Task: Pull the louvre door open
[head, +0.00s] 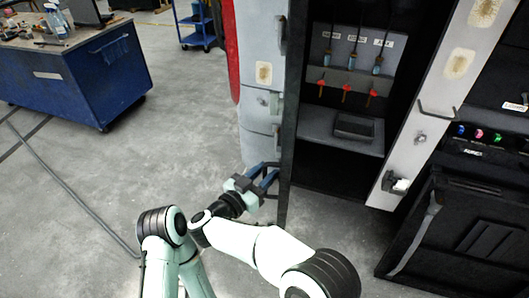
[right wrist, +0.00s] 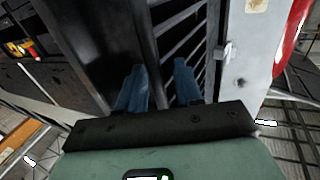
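The louvre door (head: 290,125) is a dark, tall panel standing swung out at the left side of the open compartment, seen nearly edge-on in the head view. Its dark slats (right wrist: 182,40) show in the right wrist view. My right gripper (head: 268,178) is at the door's lower left side, close to it. In the right wrist view its two blue fingers (right wrist: 160,90) are apart, with a dark upright edge of the door beyond the gap. I see nothing clearly held; whether the fingers touch the door cannot be told. My left gripper is not in view.
The open compartment shows a shelf (head: 340,130) with hanging tools. A black hatch (head: 450,235) stands out at the lower right. A grey body panel (head: 262,110) is left of the door. A blue workbench (head: 85,80) stands far left; the floor (head: 180,110) between is clear.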

